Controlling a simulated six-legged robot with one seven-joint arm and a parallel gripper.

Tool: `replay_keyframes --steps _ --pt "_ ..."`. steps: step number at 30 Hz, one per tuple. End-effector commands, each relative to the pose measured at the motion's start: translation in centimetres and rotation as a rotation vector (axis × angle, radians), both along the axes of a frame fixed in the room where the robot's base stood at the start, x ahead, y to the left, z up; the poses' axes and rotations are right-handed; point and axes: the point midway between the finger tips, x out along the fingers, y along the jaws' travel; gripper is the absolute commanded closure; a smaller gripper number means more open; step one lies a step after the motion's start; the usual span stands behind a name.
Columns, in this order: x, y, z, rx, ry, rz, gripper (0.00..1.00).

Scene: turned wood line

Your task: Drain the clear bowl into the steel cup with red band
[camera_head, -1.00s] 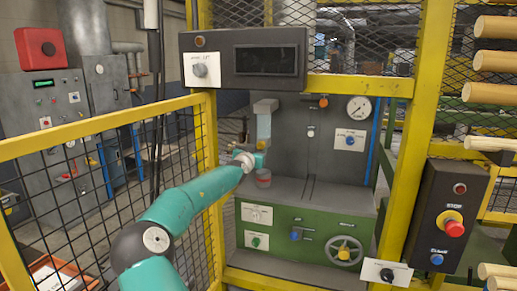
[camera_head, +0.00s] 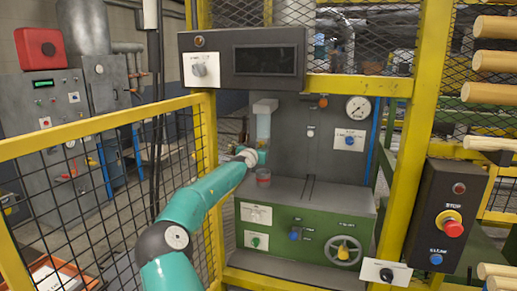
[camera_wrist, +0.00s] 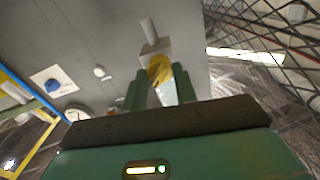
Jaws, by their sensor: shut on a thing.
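The clear bowl (camera_head: 263,127) is a pale, see-through cylinder hanging below a grey block on the machine's back panel. The steel cup with red band (camera_head: 263,177) stands upright on the green machine's top, below the bowl. My gripper (camera_head: 262,153) is at the bowl's lower end, just above the cup. In the wrist view its two green fingers (camera_wrist: 160,85) are closed around a small yellow round part (camera_wrist: 159,67). A grey block (camera_wrist: 156,47) shows just beyond it. I cannot tell the liquid level in the bowl or what is in the cup.
A yellow mesh fence (camera_head: 100,130) stands at the left, with a yellow post beside my arm. A dark control box (camera_head: 275,60) overhangs above. A stop-button box (camera_head: 447,215) is at the right. The machine top right of the cup is clear.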

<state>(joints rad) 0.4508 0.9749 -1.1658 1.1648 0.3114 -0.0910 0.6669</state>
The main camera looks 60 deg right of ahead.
Motion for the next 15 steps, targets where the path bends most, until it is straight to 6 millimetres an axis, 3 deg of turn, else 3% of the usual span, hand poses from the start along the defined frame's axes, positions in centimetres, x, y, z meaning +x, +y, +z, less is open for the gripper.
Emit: replay_keyframes --steps 15 --pt "-0.02 -0.01 0.04 -0.03 0.181 -0.002 0.94"
